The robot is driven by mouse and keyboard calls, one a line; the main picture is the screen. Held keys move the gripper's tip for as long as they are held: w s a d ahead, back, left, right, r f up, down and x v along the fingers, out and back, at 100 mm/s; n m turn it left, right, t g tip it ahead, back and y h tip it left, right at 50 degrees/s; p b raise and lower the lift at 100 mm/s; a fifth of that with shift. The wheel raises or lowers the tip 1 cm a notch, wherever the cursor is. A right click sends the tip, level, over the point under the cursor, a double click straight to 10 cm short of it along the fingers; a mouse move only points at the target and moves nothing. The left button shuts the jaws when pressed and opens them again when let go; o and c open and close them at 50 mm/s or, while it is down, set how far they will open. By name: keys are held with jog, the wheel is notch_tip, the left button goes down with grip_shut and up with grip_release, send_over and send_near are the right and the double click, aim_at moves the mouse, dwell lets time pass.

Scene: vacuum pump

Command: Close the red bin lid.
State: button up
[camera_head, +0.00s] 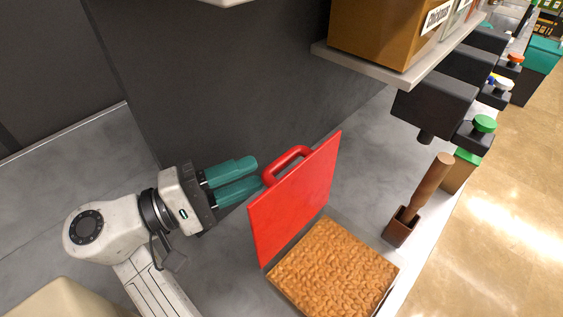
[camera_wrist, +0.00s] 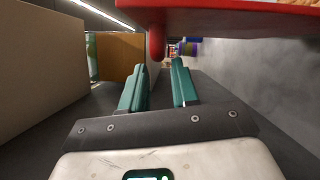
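The red bin lid (camera_head: 295,200) stands open, tilted upright along the left edge of its bin. Its red handle (camera_head: 285,163) is on the side facing my gripper. The bin (camera_head: 275,286) is full of brown nugget-like contents. My gripper (camera_head: 254,174) has teal fingers, is open and empty, and is just left of the handle and lid. In the wrist view, the lid (camera_wrist: 230,20) spans the top and the handle (camera_wrist: 157,42) hangs near and between the fingertips (camera_wrist: 160,66). Whether a finger touches the handle I cannot tell.
A brown scoop (camera_head: 428,188) stands in a small holder right of the bin. Black dispensers (camera_head: 436,100) with coloured knobs line the counter's right edge. A shelf (camera_head: 385,75) bearing a cardboard box (camera_head: 385,30) overhangs the back. A dark panel (camera_head: 220,70) stands behind my gripper.

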aim_at(269, 167)
jog(key=p+x, duration=0.2)
jog(key=x, duration=0.5)
jog(key=shift+d+r+p, duration=0.1)
jog(key=shift+d+p, duration=0.05)
jog(key=shift+p, duration=0.25)
grip_shut()
